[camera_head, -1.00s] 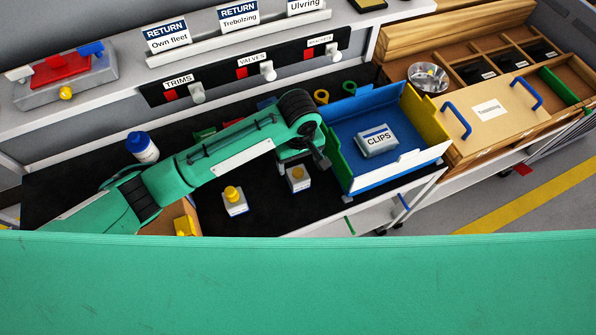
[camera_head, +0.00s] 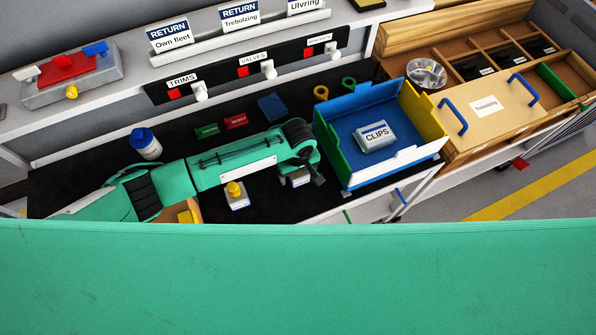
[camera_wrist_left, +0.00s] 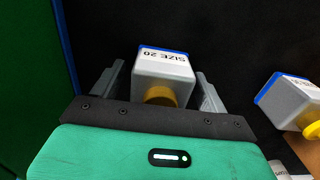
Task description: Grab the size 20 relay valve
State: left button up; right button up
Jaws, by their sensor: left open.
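The size 20 relay valve (camera_wrist_left: 163,66) is a grey block with a blue edge, a yellow cap and a "SIZE 20" label. In the left wrist view it sits between the two fingers of my left gripper (camera_wrist_left: 160,76), which is open with a finger on each side. Whether the fingers touch it I cannot tell. In the head view my left gripper (camera_head: 306,172) is down over the valve (camera_head: 297,181) on the black bench top and hides much of it. A second grey valve with a yellow cap (camera_head: 236,196) stands to the left. My right gripper is not in view.
A blue, green and yellow bin (camera_head: 361,181) with a CLIPS box (camera_head: 375,137) stands close right of the gripper. The second valve also shows in the left wrist view (camera_wrist_left: 285,100).

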pick_arm(q)
jog(key=c, duration=1.2)
jog(key=shift+c, duration=0.4)
jog(key=shift+r, duration=0.15)
